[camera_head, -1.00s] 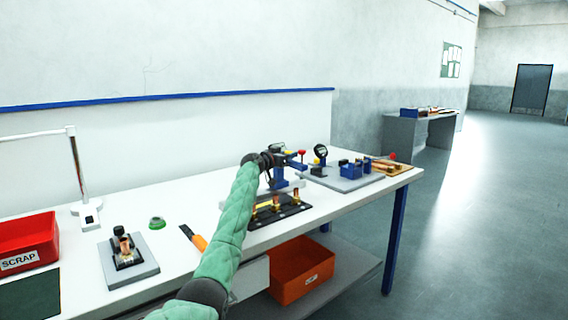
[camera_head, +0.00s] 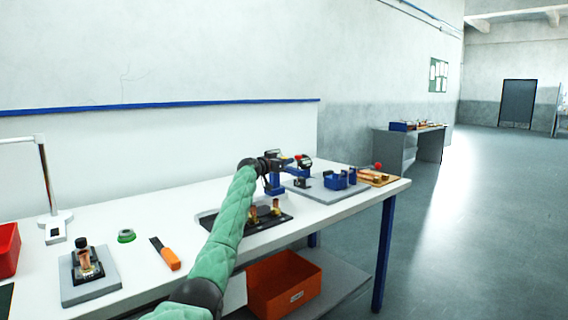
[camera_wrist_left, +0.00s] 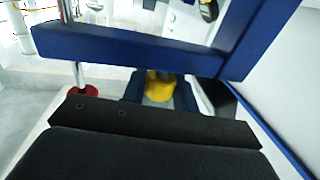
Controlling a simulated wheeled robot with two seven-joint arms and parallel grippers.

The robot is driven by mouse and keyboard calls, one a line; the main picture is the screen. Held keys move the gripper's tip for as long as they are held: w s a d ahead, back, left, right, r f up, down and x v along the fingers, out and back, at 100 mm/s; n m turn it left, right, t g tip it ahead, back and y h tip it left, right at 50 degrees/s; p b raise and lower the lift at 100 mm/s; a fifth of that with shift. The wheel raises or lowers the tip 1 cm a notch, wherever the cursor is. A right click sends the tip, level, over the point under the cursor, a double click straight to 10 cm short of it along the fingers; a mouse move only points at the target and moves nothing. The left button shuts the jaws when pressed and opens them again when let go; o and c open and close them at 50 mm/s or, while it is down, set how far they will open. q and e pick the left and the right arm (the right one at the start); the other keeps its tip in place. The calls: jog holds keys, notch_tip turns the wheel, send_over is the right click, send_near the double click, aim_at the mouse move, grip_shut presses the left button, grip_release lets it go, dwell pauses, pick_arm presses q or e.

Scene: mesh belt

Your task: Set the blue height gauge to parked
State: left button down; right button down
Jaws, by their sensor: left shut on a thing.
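The blue height gauge (camera_head: 273,183) stands toward the far right part of the white bench, with a blue arm reaching right and a red knob (camera_head: 298,157). My left gripper (camera_head: 268,164) is at the gauge's upper part and shut on it; its fingertips are hard to make out. In the left wrist view, a blue bar (camera_wrist_left: 120,50) crosses just beyond the dark gripper (camera_wrist_left: 155,125), beside a silver post with a red disc. Exactly which part is gripped cannot be told. The gauge's base is partly hidden. My right gripper is not in view.
A grey plate (camera_head: 312,195) with blue blocks (camera_head: 340,180) and a dial lies right of the gauge. A black tray (camera_head: 262,224) with copper parts lies in front. An orange-handled tool (camera_head: 168,257) and a grey fixture (camera_head: 88,290) are left. An orange bin (camera_head: 284,288) sits below.

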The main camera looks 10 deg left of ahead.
pick_arm(q)
jog(key=shift+r, duration=0.15)
jog(key=c, duration=1.5)
grip_release()
jog(key=shift+d, duration=0.1)
jog(key=o, duration=0.4)
jog(key=shift+w+d, duration=0.1)
jog(key=shift+w, duration=0.1)
jog(key=shift+w+d+f, duration=0.1)
jog(key=shift+f, duration=0.1)
jog(key=shift+r, duration=0.1)
jog(key=shift+r, duration=0.35)
jog(key=r, duration=0.3)
jog(key=shift+d+r, duration=0.35)
jog(key=shift+d, duration=0.05)
jog(key=s+d+r, duration=0.1)
jog(key=d+r, duration=0.1)
jog(key=d, duration=0.1)
jog(key=s+d+r, duration=0.1)
jog(key=d+r, duration=0.1)
jog(key=d, duration=0.1)
jog(key=s+d+r, duration=0.2)
jog(key=d, duration=0.2)
jog(key=shift+r+b, duration=0.2)
jog(key=shift+b, duration=0.15)
